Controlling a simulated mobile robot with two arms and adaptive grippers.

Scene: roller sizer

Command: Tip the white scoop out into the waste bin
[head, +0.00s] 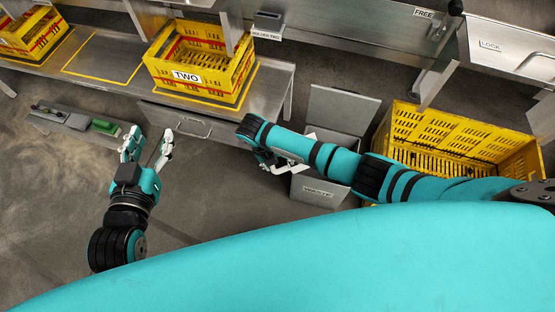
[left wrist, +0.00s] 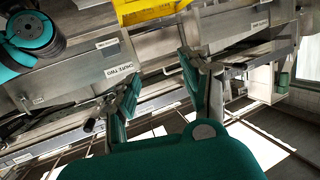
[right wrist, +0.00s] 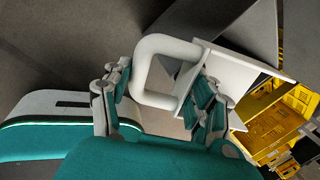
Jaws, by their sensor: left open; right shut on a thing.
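My right gripper (head: 268,158) is shut on the handle of the white scoop (head: 290,165). In the right wrist view the scoop (right wrist: 222,75) shows its looped handle between the fingers and its flat-walled body beyond. The scoop is over or beside the left part of the grey waste bin (head: 318,192), labelled WASTE; my right arm hides part of both. I cannot tell how far the scoop is tilted or whether anything is in it. My left gripper (head: 147,146) is open and empty, well left of the bin.
A yellow crate (head: 500,128) stands right of the bin. Another yellow crate, labelled TWO (head: 243,75), sits on the steel bench (head: 115,68) at the back. A low grey tray with a green block (head: 104,126) is left of my left gripper. The floor between my grippers is clear.

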